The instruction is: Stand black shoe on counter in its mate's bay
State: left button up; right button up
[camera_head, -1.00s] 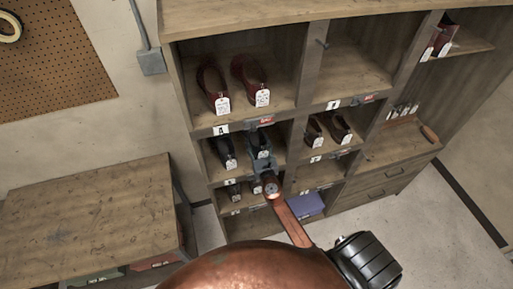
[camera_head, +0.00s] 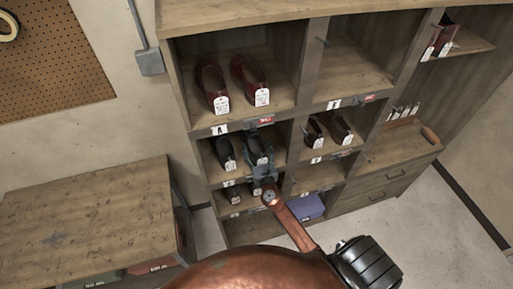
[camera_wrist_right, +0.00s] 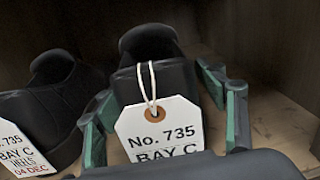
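The black shoe (camera_head: 258,150) stands upright in the middle-left bay of the shelf, just right of its black mate (camera_head: 228,153). In the right wrist view the shoe (camera_wrist_right: 150,48) carries a white tag reading No. 735, BAY C. The mate (camera_wrist_right: 55,98) at left has a matching tag. My right gripper (camera_head: 262,181) is at the front of that bay. Its green-padded fingers (camera_wrist_right: 160,95) are spread on both sides of the shoe's tagged end, with a visible gap at the right. My left gripper is not in view.
Dark red shoes (camera_head: 232,85) stand in the bay above, and brown shoes (camera_head: 328,130) in the bay to the right. Smaller dark shoes (camera_head: 234,193) sit below. A wooden table (camera_head: 90,220) stands at left.

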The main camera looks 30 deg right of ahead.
aim_at(261, 163)
jog(key=shift+r, duration=0.25)
jog(key=v, duration=0.3)
jog(key=b+v, duration=0.1)
jog(key=v, duration=0.6)
jog(key=shift+s+a+f+b, duration=0.15)
jog(key=shift+s+f+b, duration=0.1)
jog(key=shift+s+b, duration=0.05)
jog(key=shift+s+a+r, duration=0.15)
jog(key=shift+s+a, duration=0.1)
jog(key=shift+s, duration=0.4)
